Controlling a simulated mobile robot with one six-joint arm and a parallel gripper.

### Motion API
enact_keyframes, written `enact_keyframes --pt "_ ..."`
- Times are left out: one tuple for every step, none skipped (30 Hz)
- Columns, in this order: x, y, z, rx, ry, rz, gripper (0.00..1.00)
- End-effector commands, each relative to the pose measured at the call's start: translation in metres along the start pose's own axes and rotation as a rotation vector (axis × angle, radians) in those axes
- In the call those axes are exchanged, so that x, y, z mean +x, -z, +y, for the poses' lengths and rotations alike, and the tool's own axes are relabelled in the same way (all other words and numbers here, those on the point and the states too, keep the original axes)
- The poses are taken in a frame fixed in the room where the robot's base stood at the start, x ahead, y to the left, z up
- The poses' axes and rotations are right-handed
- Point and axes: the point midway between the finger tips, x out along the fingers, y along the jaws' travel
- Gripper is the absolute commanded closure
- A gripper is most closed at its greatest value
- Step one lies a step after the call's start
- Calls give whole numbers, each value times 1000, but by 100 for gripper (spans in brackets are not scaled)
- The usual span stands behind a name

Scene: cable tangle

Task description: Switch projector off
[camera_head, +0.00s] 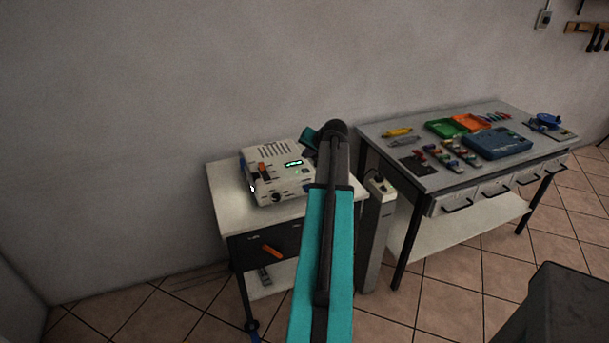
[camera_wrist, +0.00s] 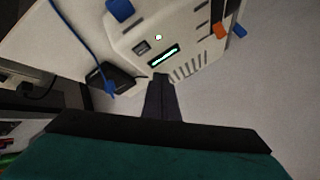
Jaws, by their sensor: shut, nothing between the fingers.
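The projector (camera_head: 285,185) is a white box with top vents, an orange part (camera_head: 265,168), a lit green display (camera_head: 293,163) and a dark round knob on its front. It stands on a small white-topped table (camera_head: 228,190). In the head view my arm hides the gripper and the projector's right side.
A blue cable (camera_wrist: 75,32) and a black box (camera_wrist: 113,80) lie beside the projector. An orange-handled drawer front (camera_head: 271,250) is below the tabletop. A dark bin (camera_head: 555,305) is at lower right.

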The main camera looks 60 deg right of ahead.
Motion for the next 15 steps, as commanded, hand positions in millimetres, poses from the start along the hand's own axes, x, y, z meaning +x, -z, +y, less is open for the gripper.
enact_keyframes --pt "6 -4 4 0 0 -1 100" --pt "8 -6 6 0 0 -1 100" --pt "11 -8 8 0 0 -1 100" --pt "12 -9 9 0 0 -1 100" --pt "14 -10 11 0 0 -1 100" --pt "16 -12 12 0 0 0 100" --pt "18 -13 13 0 0 0 100" --pt "19 -14 14 0 0 0 100" --pt "20 -15 15 0 0 1 100" --pt "21 -15 16 0 0 1 100" --pt "22 -16 16 0 0 1 100" --pt "23 -16 17 0 0 1 100" --pt "23 -16 18 0 0 1 100" --pt "23 -17 18 0 0 1 100" --pt "24 -17 18 0 0 1 100"
